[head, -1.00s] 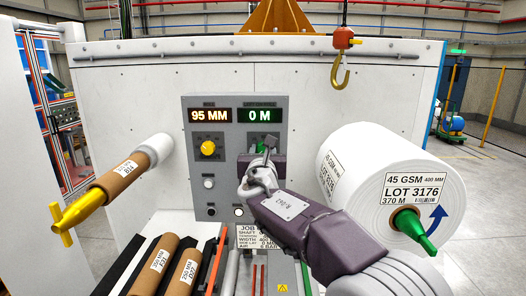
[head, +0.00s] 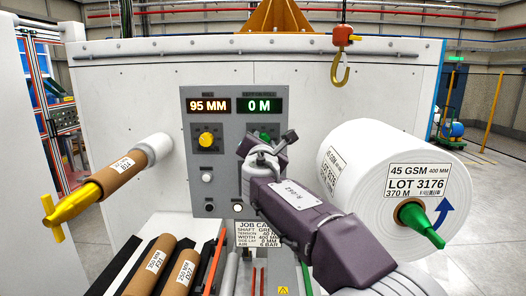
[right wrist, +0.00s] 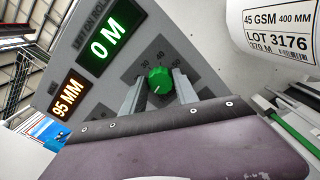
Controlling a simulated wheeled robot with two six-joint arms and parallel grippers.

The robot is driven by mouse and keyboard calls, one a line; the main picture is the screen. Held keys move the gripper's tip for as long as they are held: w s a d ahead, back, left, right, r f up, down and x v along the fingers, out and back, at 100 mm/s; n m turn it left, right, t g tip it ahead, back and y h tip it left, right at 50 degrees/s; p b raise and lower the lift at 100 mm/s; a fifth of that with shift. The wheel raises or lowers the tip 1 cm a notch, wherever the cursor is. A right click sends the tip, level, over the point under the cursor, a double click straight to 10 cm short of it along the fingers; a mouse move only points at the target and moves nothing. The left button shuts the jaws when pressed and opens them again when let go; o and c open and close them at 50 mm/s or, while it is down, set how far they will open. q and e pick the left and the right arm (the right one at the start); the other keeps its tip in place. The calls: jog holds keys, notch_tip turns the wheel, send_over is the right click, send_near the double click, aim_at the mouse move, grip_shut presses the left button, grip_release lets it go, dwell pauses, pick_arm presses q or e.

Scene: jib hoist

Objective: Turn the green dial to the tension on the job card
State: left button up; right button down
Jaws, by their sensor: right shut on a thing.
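The green dial (right wrist: 159,80) sits on the grey control panel, with numbers printed around it and a pale mark near its lower left edge. My right gripper (right wrist: 159,92) is shut on the dial, one finger on each side. In the head view the right gripper (head: 267,143) covers most of the dial (head: 263,135). The job card (head: 252,236) is below the panel; its right part is hidden by my right arm and its tension figure is hard to read. My left gripper is not in view.
The panel (head: 189,150) shows 95 MM and 0 M, with a yellow dial (head: 207,140) on the left. A large white roll (head: 350,165) stands close right of my right arm. A brown core on a yellow shaft (head: 90,192) juts out left. A hook (head: 340,70) hangs above.

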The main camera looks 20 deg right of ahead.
jog(key=shift+w+a+f+m+b, duration=0.15)
jog(key=shift+m+b, duration=1.7)
jog(key=shift+m, duration=3)
jog(key=shift+s+d+f+m+b, duration=0.2)
jog(key=shift+m+b, duration=1.65)
jog(key=shift+m, duration=2.95)
jog(key=shift+w+a+f+m+b, duration=0.2)
jog(key=shift+m+b, duration=1.65)
jog(key=shift+m, duration=3)
jog(key=shift+f, duration=0.1)
jog(key=c, duration=1.1)
grip_release()
jog(key=shift+o, duration=0.7)
